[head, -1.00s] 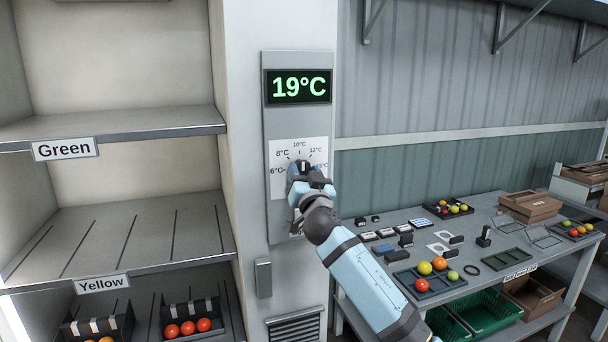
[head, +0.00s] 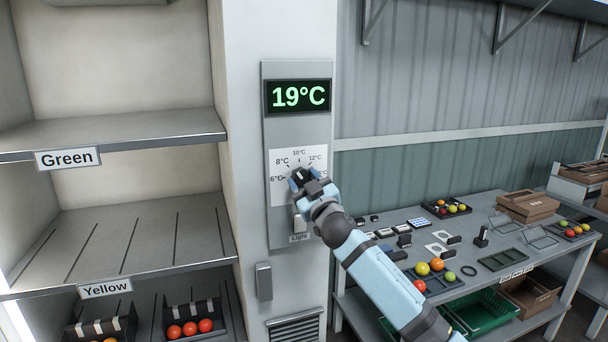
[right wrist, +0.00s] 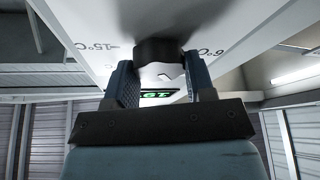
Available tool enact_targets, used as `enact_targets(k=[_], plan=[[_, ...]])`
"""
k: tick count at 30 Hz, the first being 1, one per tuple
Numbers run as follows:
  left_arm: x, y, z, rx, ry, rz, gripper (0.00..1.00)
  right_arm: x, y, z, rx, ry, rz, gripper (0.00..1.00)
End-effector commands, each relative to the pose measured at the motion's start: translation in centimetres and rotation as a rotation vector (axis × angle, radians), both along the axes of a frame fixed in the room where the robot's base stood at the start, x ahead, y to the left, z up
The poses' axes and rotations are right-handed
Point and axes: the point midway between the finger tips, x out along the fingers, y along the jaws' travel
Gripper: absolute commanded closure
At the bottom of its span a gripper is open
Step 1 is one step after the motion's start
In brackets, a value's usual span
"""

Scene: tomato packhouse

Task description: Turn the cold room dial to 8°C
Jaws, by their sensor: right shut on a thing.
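The cold room dial (right wrist: 158,50) is a dark round knob on a white scale plate (head: 284,192) with marks from 6°C up past 12°C. The green display (head: 298,96) above it reads 19°C. My right gripper (head: 301,176) is at the dial, and its fingers and wrist cover most of it in the head view. In the right wrist view, the two fingers of my right gripper (right wrist: 161,82) are shut on the knob, one on each side. I cannot tell which mark the dial points to. My left gripper is not in view.
Below the dial are a light switch (head: 299,222) and a grey handle-like box (head: 264,281). Shelves labelled Green (head: 67,158) and Yellow (head: 106,288) stand left. A workbench (head: 478,262) with trays and tomatoes stands right, near my right arm.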

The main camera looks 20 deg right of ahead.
Motion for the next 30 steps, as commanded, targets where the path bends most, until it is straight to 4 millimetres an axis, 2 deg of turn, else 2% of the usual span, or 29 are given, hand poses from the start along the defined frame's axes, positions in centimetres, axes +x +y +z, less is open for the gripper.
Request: enact_targets(k=[1,7,26,27,30], plan=[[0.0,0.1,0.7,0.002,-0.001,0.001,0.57,0.0,-0.1,0.3,-0.031,0.000,-0.002,0.74],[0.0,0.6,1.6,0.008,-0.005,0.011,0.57,0.0,-0.1,0.2,-0.124,-0.003,-0.001,0.74],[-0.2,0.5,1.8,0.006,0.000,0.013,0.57,0.0,-0.1,-0.1,-0.181,-0.005,0.000,0.74],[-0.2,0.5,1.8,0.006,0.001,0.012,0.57,0.0,-0.1,-0.1,-0.181,-0.005,0.000,0.48],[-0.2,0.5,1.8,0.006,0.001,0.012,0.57,0.0,-0.1,-0.1,-0.181,-0.005,-0.001,0.25]])
